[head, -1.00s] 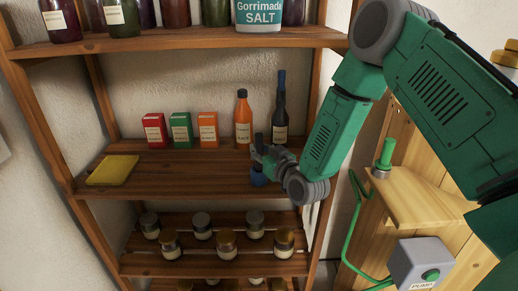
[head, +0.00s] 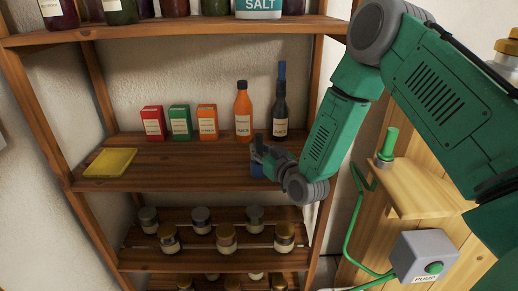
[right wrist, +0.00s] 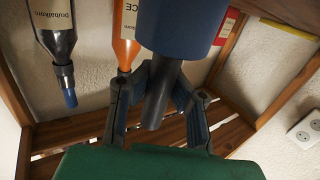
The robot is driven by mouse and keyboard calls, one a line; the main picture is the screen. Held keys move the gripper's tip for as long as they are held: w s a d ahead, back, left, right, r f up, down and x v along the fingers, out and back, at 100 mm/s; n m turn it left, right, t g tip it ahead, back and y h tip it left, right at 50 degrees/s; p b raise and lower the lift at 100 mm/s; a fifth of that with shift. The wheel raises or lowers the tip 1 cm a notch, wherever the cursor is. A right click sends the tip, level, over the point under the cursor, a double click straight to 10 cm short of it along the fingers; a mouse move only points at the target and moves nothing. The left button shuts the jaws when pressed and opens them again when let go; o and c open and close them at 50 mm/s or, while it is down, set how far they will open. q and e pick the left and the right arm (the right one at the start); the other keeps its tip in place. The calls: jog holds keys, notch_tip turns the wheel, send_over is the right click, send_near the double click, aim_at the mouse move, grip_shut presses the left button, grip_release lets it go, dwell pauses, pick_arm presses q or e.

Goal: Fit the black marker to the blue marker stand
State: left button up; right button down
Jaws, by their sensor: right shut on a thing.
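The black marker (right wrist: 158,98) is a dark cylinder between the fingers of my right gripper (right wrist: 163,80), which is shut on it. The blue marker stand (right wrist: 183,22) is a wide blue cylinder at the top of the right wrist view, which looks upside down. The marker's far end meets the stand's outline there; I cannot tell how deep it sits in it. In the head view my right gripper (head: 264,158) is at the front of the middle shelf, partly covering the blue stand (head: 256,171). My left gripper is not in view.
An orange bottle (head: 243,115) and a dark bottle (head: 280,118) stand close behind the gripper. Red, green and orange boxes (head: 207,122) are to their left. A yellow tray (head: 110,162) lies at the shelf's left. The shelf between is clear. Jars stand below.

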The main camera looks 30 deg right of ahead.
jog(key=shift+f, duration=0.35)
jog(key=c, duration=1.6)
grip_release()
jog(key=shift+o, duration=0.2)
jog(key=shift+s, duration=0.1)
jog(key=s, duration=1.1)
jog(key=shift+s+r, duration=0.2)
jog(key=shift+s, duration=0.15)
